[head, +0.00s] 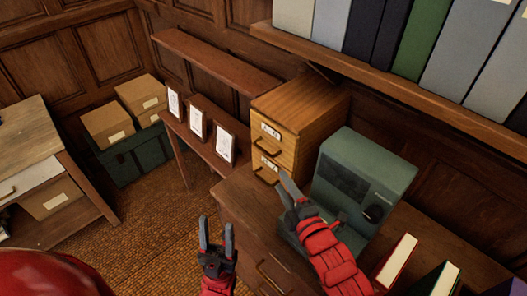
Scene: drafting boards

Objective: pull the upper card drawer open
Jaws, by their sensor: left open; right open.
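A small wooden card cabinet (308,98) stands on the brown desk, with two drawers stacked in its front. The upper card drawer (258,123) carries a white label and looks closed. The lower drawer (256,157) also has a label and a brass handle, and looks closed. My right gripper (283,184) is open and empty, just in front of the cabinet's lower part, close to the lower drawer's handle and below the upper drawer. I cannot tell if it touches anything. My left gripper (216,230) is open and empty, lower left of the cabinet, beside the desk front.
A green-grey device (375,170) with a dial stands right of the cabinet, close to my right arm. Books (397,258) stand at the lower right. A shelf of binders (420,90) hangs above. Framed cards (225,145) stand on a narrow side table to the left.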

